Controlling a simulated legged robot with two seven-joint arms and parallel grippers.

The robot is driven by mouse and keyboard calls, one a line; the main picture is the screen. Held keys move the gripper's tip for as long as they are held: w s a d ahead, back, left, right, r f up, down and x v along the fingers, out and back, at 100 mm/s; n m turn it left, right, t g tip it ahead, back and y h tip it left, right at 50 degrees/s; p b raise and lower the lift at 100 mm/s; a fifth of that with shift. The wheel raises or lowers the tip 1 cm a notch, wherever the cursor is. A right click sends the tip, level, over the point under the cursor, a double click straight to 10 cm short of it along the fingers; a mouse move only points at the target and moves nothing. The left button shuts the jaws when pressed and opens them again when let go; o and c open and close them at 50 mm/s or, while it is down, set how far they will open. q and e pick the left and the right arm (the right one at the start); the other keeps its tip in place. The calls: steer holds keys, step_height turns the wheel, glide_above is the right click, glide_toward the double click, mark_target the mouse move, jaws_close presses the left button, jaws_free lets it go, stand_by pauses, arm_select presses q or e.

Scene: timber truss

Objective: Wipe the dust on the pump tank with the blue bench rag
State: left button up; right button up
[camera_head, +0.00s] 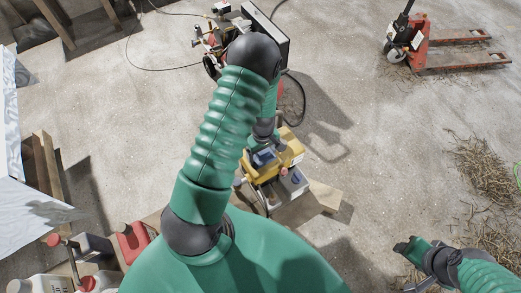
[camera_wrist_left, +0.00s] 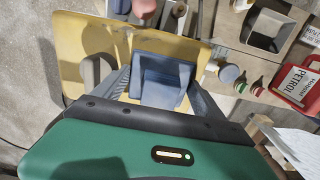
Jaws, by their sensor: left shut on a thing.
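The yellow pump tank (camera_head: 292,153) stands on a wooden bench below my left arm in the head view. Its yellow top (camera_wrist_left: 90,45) fills the upper left of the left wrist view, with duller brownish patches that may be dust. My left gripper (camera_head: 265,158) is shut on the blue bench rag (camera_wrist_left: 163,80), a folded blue block between its fingers. The rag is over or against the tank; I cannot tell if it touches. My right gripper (camera_head: 412,265) is at the lower right, away from the bench, and its jaws are unclear.
A grey open box (camera_wrist_left: 268,30), small bottles and a red petrol can (camera_wrist_left: 298,85) stand beside the tank. More red and white containers (camera_head: 130,240) are at the lower left. A wheeled machine (camera_head: 215,45) and red pallet truck (camera_head: 430,45) stand beyond. Straw lies at right.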

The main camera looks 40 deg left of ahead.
arm_select(q)
steer(key=shift+w+a+r, duration=0.1)
steer(key=shift+w+a, duration=0.2)
steer(key=shift+a, duration=0.25)
steer(key=shift+w+a+f, duration=0.1)
steer(key=shift+a, duration=0.55)
steer(key=shift+w+a+f, duration=0.1)
steer(key=shift+a, duration=0.5)
steer(key=shift+s+d+r, duration=0.15)
steer(key=shift+s+d, duration=0.05)
steer(key=shift+d, duration=0.85)
steer(key=shift+s+d, duration=0.25)
steer(key=shift+d, duration=0.4)
step_height(320, 180, up, 6)
steer(key=p, duration=0.5)
